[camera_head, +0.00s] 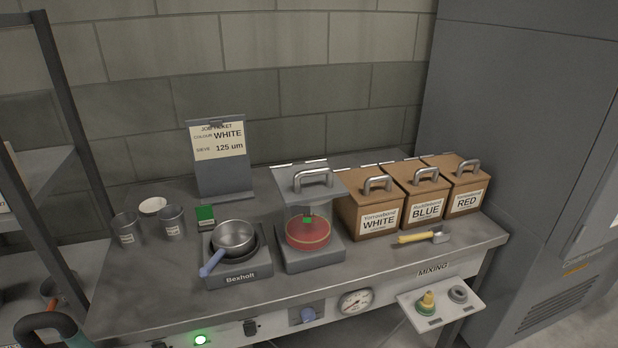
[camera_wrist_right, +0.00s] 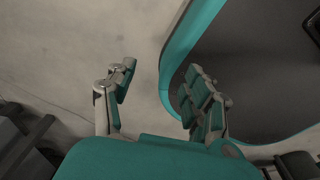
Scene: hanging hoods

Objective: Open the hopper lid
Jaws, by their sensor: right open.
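Three brown hopper-like bins stand at the right of the bench in the head view, labelled WHITE (camera_head: 378,220), BLUE (camera_head: 426,209) and RED (camera_head: 467,202). Each has a shut lid with a grey bar handle, such as the WHITE bin's handle (camera_head: 377,184). I cannot tell which one the task calls the hopper. My left gripper does not show.
A job ticket stand (camera_head: 220,160) reads WHITE, 125 um. A pan (camera_head: 234,238) sits on a Bexholt scale (camera_head: 240,279), its blue handle pointing front left. A yellow-handled tool (camera_head: 418,237) lies before the bins. Cups (camera_head: 128,229) stand at left. A tall grey cabinet (camera_head: 500,130) bounds the right.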

